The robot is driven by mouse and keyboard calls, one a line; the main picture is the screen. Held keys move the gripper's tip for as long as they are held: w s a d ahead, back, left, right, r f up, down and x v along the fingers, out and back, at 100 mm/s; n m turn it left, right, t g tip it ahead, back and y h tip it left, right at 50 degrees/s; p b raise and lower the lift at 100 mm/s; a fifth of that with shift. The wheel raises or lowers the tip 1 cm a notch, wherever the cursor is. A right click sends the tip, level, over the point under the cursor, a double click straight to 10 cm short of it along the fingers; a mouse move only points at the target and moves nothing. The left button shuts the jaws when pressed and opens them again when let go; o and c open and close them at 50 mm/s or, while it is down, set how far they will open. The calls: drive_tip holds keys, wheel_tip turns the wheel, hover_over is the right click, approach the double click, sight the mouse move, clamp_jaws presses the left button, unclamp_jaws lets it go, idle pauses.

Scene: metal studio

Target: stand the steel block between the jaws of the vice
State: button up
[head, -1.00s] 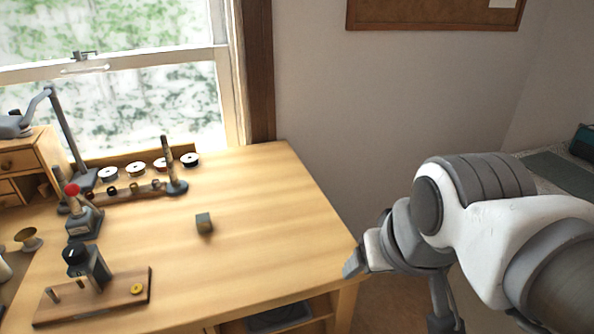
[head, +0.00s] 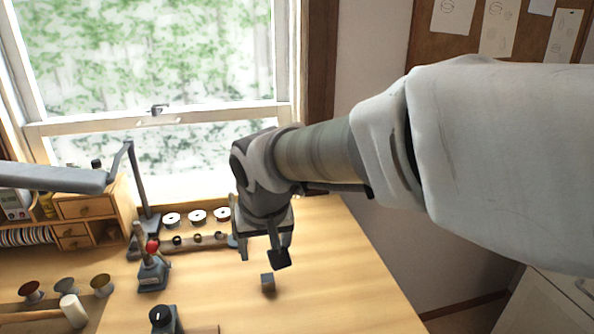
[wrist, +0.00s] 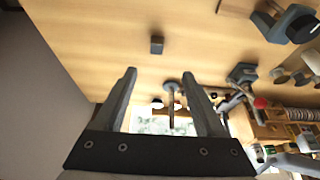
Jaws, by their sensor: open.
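The steel block (head: 268,283) is a small grey cube on the bare wooden bench top; it also shows in the wrist view (wrist: 157,45), beyond my fingertips. My gripper (head: 262,254) is open and empty, above and a little behind the block in the head view, fingers pointing down. In the wrist view my two fingers (wrist: 159,75) are spread with nothing between them.
A row of spools (head: 197,216) and a rack with a post stand behind my gripper. A black-knobbed device (head: 163,318) is at the front, cut off. A lamp (head: 60,178) and drawers (head: 85,208) are at the left. The bench right of the block is clear.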

hover_over(267, 279)
drive_tip(key=s, duration=0.3)
drive_tip(key=f, duration=0.6)
drive_tip(key=f+b, duration=0.1)
drive_tip(key=f, duration=0.2)
drive_tip(key=shift+w+d+f, duration=0.1)
drive_tip(key=shift+w+f, duration=0.15)
drive_tip(key=shift+f, duration=0.15)
drive_tip(key=shift+d+x, duration=0.15)
drive_tip(key=shift+x, duration=1.15)
drive_tip(key=shift+d+x, duration=0.1)
drive_tip(key=shift+x, duration=1.25)
drive_tip(key=shift+w, duration=0.15)
drive_tip(key=shift+r, duration=0.1)
clamp_jaws()
